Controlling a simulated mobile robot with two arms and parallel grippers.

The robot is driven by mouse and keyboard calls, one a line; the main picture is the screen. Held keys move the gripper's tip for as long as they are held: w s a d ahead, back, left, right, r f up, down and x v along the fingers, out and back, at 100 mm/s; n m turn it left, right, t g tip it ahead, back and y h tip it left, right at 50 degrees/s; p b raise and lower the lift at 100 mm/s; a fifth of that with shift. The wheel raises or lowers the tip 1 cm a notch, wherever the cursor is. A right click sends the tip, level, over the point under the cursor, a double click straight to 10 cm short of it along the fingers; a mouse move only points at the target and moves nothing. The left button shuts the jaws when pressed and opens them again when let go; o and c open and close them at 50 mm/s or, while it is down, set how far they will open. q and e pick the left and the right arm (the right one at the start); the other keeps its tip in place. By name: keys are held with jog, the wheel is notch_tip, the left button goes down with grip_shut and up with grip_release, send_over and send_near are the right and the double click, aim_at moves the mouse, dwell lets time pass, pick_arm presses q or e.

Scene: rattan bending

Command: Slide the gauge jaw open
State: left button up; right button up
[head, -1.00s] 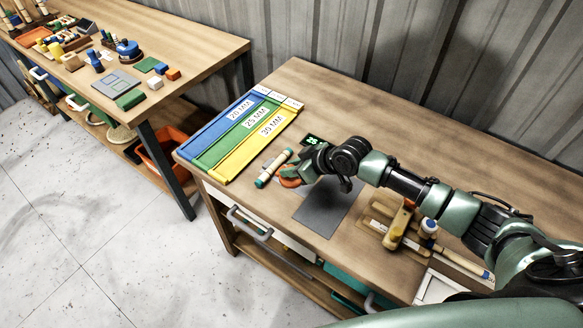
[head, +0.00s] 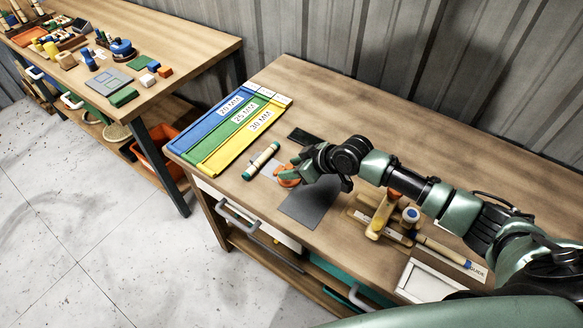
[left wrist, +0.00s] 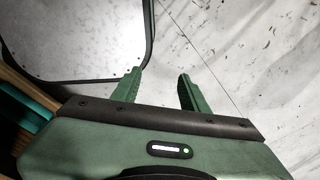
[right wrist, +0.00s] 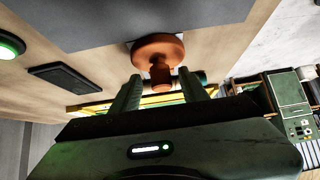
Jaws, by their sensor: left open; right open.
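An orange knob (head: 288,175), which looks like the gauge's handle, stands near the front of the bench beside a pale plate (head: 270,169). The right wrist view shows the orange knob (right wrist: 158,50) with its narrow end toward my right gripper (right wrist: 158,85). The fingers are open on either side of that end; I cannot tell whether they touch it. In the head view my right gripper (head: 297,168) partly hides the knob and gauge. A dark display (head: 303,137) lies behind it. My left gripper (left wrist: 158,85) is open and empty over the floor.
A pale rod with green ends (head: 262,161) lies left of the knob, by the blue, green and yellow labelled trays (head: 207,153). A dark mat (head: 312,205) lies to the right. Wooden tools (head: 383,215) stand farther right. The back of the bench is clear.

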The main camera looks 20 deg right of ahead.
jog(key=b+v, duration=0.1)
jog(key=v, duration=0.5)
jog(key=shift+s+d, duration=0.2)
jog(key=shift+d, duration=0.05)
pick_arm(q)
jog(key=shift+s+d+f, duration=0.25)
jog(key=shift+s+f, duration=0.3)
jog(key=shift+f, duration=0.2)
pick_arm(e)
jog(key=shift+s+d+r, duration=0.1)
jog(key=shift+s+r, duration=0.15)
jog(key=shift+r, duration=0.15)
pick_arm(q)
jog(key=shift+a, duration=0.1)
